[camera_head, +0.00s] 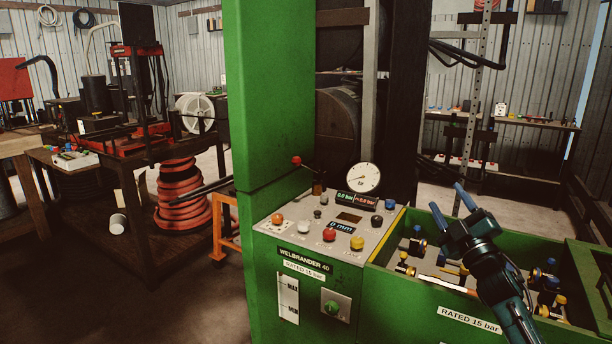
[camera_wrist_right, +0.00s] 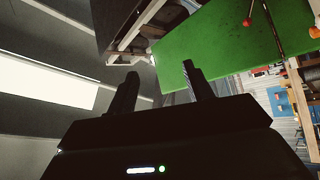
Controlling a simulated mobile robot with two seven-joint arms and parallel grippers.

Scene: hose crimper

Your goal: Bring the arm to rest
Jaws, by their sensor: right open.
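My right gripper (camera_head: 447,204) shows in the head view, raised over the green bin at the right of the crimper. Its two fingers are spread apart with nothing between them. In the right wrist view the same gripper (camera_wrist_right: 158,85) has its two dark fingers apart and empty, with the green machine panel and the ceiling beyond. My left gripper is in neither view.
The green crimper's control panel (camera_head: 330,232) has coloured buttons, a red-knobbed lever (camera_head: 297,160) and a round gauge (camera_head: 364,178). The green bin (camera_head: 400,292) holds several fittings. A workbench (camera_head: 140,156) and coiled red hose (camera_head: 182,200) stand at the left. Open floor lies between.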

